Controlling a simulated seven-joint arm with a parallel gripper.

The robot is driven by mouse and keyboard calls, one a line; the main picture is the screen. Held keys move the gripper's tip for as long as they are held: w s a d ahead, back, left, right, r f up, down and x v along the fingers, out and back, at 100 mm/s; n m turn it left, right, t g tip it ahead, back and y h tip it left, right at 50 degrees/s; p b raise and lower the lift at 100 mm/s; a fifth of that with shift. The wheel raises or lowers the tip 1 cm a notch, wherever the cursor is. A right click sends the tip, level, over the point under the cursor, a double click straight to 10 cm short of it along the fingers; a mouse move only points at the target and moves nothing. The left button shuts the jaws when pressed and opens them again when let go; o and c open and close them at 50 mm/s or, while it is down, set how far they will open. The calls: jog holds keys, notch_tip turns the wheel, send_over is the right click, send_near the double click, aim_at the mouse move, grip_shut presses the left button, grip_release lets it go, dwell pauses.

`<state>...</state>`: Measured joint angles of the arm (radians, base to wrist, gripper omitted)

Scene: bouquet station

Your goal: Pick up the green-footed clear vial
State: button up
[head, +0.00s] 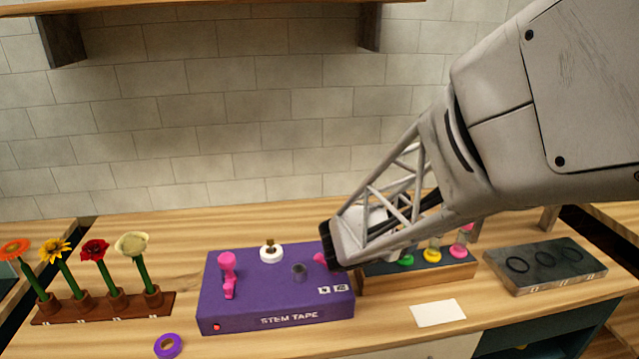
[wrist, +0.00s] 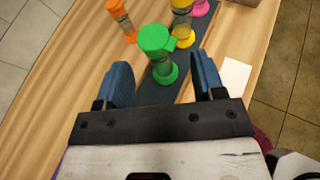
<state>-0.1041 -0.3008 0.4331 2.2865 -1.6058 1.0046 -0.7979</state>
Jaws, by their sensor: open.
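The green-footed clear vial (wrist: 165,74) stands on a dark strip in the wrist view, with a green cap above its clear body. In the head view only its green foot (head: 405,261) shows clearly; my arm covers the rest. My gripper (wrist: 163,72) is open and empty, with one blue finger on each side of the vial in the wrist view. I cannot tell whether either finger touches it. In the head view my gripper (head: 332,245) reaches down near the left end of the wooden vial rack (head: 420,281), partly hiding it.
Orange (wrist: 117,10), yellow (wrist: 183,38) and pink (wrist: 201,6) vials stand near the green one. A purple stem tape box (head: 270,285) lies left of the rack. A white card (head: 437,313) lies in front, and a dark tray (head: 545,263) is at right.

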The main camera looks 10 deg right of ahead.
jog(key=shift+w+x, duration=0.25)
jog(key=shift+x, duration=2.25)
jog(key=shift+c, duration=0.3)
grip_shut()
